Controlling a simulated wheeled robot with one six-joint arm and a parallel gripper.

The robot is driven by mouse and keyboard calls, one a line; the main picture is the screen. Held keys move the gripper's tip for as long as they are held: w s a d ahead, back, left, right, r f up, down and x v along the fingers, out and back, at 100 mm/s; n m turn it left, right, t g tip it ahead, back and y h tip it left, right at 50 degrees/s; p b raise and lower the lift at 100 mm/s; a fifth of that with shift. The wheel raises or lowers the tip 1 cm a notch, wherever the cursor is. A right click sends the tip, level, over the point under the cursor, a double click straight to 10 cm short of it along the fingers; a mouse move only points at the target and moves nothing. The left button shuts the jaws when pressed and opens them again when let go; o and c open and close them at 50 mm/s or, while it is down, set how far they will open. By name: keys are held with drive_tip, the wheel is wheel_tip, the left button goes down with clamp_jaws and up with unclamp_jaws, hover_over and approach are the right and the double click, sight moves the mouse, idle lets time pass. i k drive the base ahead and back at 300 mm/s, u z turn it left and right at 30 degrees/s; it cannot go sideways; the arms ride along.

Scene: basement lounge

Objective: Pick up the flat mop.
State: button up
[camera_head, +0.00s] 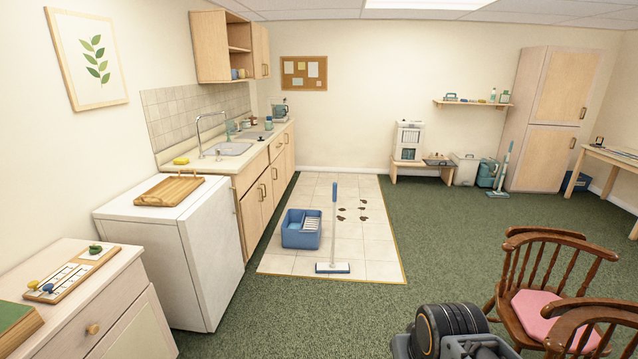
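A flat mop (334,226) with a blue upper handle, a pale lower shaft and a flat blue-and-white head stands upright on the pale tiled floor patch. Its head rests near the front edge of the tiles. A blue bucket (300,240) with a light grid insert stands just left of the mop, apart from its handle. A second mop-like tool (501,172) with a teal handle and flat head stands at the back wall. Dark parts of my arm show at the bottom right of centre; my gripper cannot be made out in this view.
Dark stains (363,209) mark the tiles right of the mop. A white appliance (182,240) and kitchen counter (255,160) line the left. A wooden chair (541,262) with a pink cushion stands at right. Green carpet (300,310) in front of the tiles is clear.

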sight(332, 267)
drive_tip(key=u, duration=0.15)
drive_tip(key=i, duration=4.2)
drive_tip(key=u, duration=0.05)
